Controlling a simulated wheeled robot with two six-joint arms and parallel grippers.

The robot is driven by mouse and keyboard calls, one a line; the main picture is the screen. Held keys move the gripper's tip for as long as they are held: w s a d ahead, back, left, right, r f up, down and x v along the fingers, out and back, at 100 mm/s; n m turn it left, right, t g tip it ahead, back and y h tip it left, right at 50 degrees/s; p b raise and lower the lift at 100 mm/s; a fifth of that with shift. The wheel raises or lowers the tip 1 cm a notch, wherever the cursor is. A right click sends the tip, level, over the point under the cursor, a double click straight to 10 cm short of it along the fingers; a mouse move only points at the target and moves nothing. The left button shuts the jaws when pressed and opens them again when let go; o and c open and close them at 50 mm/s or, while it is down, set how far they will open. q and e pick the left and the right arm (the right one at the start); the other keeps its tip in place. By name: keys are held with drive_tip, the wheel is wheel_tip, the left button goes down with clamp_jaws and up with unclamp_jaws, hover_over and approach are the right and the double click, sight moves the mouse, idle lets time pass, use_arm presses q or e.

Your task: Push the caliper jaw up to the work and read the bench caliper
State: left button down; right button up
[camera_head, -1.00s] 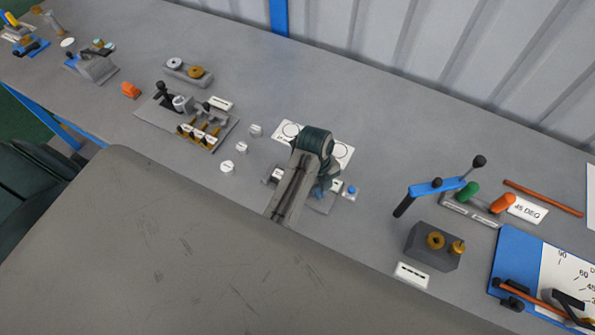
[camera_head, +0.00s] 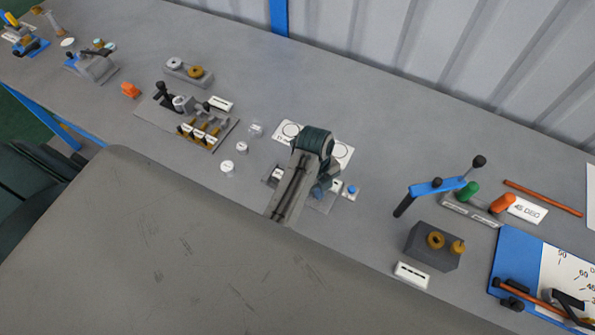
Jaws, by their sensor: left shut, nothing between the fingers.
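My left arm reaches over the bench, and my left gripper (camera_head: 322,190) points down, shut and empty, its fingertips mostly hidden by the wrist. Under it lies a low grey fixture that looks like the bench caliper (camera_head: 319,205), with small white labels on both sides and a blue button (camera_head: 352,190) at its right end. The arm covers most of this fixture. I cannot make out the jaw, the work or any reading, nor whether the gripper touches the jaw. My right gripper is not in view.
A white card with circles (camera_head: 290,130) lies behind the fixture. Small white-topped pieces (camera_head: 228,167) and a lever block (camera_head: 207,132) stand to the left. A blue crank (camera_head: 437,187), a dark block with brass knobs (camera_head: 432,248) and a blue angle board (camera_head: 512,255) stand to the right.

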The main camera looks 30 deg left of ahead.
use_arm(q)
drive_tip(key=shift+a, duration=0.3)
drive_tip(key=shift+a, duration=0.3)
drive_tip(key=shift+a+p, duration=0.3)
drive_tip(key=shift+d, duration=0.3)
idle(0.9)
